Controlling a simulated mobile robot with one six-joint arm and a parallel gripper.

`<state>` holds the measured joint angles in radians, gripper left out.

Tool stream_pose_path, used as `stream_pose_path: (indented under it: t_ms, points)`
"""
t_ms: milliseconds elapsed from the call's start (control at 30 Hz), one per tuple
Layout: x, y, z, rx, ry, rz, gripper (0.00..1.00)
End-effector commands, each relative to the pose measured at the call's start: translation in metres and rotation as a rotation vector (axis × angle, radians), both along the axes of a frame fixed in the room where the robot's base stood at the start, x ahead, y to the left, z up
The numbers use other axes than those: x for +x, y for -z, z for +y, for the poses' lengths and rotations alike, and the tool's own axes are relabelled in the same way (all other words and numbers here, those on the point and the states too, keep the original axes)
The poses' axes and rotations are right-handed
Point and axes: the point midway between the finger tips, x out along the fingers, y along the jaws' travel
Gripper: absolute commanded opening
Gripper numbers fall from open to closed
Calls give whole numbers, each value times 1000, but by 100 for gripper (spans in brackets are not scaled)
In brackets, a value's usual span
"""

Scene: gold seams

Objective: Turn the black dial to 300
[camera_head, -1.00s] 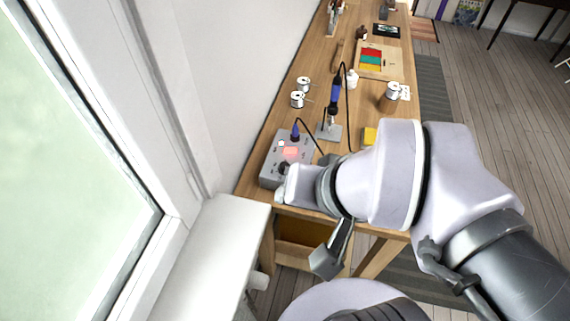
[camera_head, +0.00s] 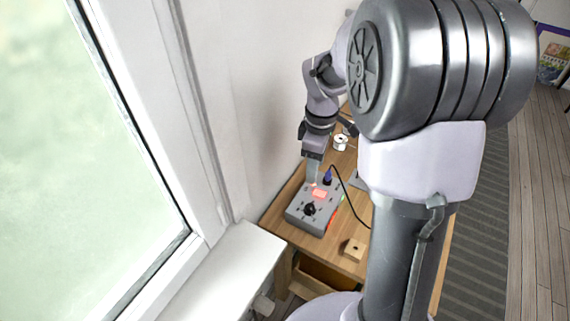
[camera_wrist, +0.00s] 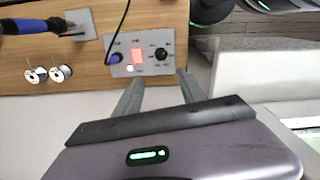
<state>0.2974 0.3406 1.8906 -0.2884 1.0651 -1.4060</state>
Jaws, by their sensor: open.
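The black dial (camera_head: 309,208) is on the top face of a grey control box (camera_head: 328,221) on the workbench. The box also has a glowing red display (camera_head: 319,193) and a blue plug with a cable. In the wrist view the dial (camera_wrist: 161,54) is to the right of the display, with small marks around it that are too small to read. My gripper (camera_head: 313,182) hangs at the far end of the box, apart from the dial. In the wrist view its two fingers (camera_wrist: 158,84) are spread with nothing between them, pointing toward the box.
A soldering iron (camera_wrist: 30,26) on a stand and two wire spools (camera_wrist: 48,74) are beside the box. A small wooden block (camera_head: 354,249) lies near the bench's front edge. A wall and a white sill (camera_head: 222,268) border the bench at left.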

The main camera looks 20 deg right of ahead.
Motion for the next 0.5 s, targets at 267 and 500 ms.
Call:
stream_pose_path:
  t_ms: [267,500]
  points:
    - [-2,86,1,2,1,4,48]
    - [-2,146,2,2,3,2,48]
